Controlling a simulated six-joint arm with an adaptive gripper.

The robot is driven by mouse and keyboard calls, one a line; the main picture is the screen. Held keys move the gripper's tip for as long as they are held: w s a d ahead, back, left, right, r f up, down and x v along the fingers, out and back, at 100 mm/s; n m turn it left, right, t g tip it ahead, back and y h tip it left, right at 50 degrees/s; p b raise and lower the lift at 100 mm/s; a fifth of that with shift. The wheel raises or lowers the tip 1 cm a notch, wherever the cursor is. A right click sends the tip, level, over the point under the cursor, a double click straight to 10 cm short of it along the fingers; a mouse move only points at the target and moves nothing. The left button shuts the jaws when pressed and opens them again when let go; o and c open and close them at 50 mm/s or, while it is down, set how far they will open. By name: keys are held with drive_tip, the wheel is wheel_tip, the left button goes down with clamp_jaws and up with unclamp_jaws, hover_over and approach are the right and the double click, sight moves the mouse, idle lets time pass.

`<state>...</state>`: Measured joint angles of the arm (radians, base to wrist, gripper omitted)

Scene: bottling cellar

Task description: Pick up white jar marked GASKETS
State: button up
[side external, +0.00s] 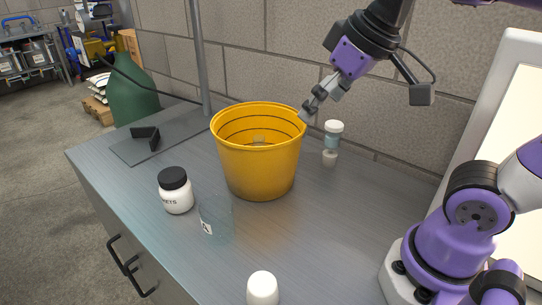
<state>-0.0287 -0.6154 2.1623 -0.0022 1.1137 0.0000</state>
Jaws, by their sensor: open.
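A white jar (177,197) with a black lid stands upright on the left part of the metal worktop. Its label is turned partly away and only the ending "KETS" can be read. My gripper (309,107) is high at the right rim of a yellow bucket, well to the right of the jar and apart from it. It is open, with nothing seen between its fingers. The fingers show nearly edge-on, so their gap is hard to see.
The yellow bucket (259,165) stands between my gripper and the jar; something small shows inside it. A clear beaker (214,219) stands close right of the jar. The right-centre worktop is clear.

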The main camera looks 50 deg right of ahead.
drive_tip(key=w+a+r+n, duration=0.25)
drive_tip(key=w+a, duration=0.25)
drive_tip(key=w, duration=0.6)
drive_tip(key=g+y, duration=0.1)
hover_over(176, 177)
drive_tip(key=s, duration=0.2)
wheel_tip(176, 177, down, 15)
drive_tip(key=shift+n, duration=0.35)
drive_tip(key=x, duration=0.4)
drive_tip(key=shift+s+d+f, duration=0.1)
drive_tip(key=shift+d+f, duration=0.15)
drive_tip(key=shift+f, duration=0.1)
drive_tip(key=x, duration=0.5)
drive_tip(key=shift+d+f, duration=0.15)
drive_tip(key=shift+f, duration=0.25)
drive_tip(key=c, duration=1.1)
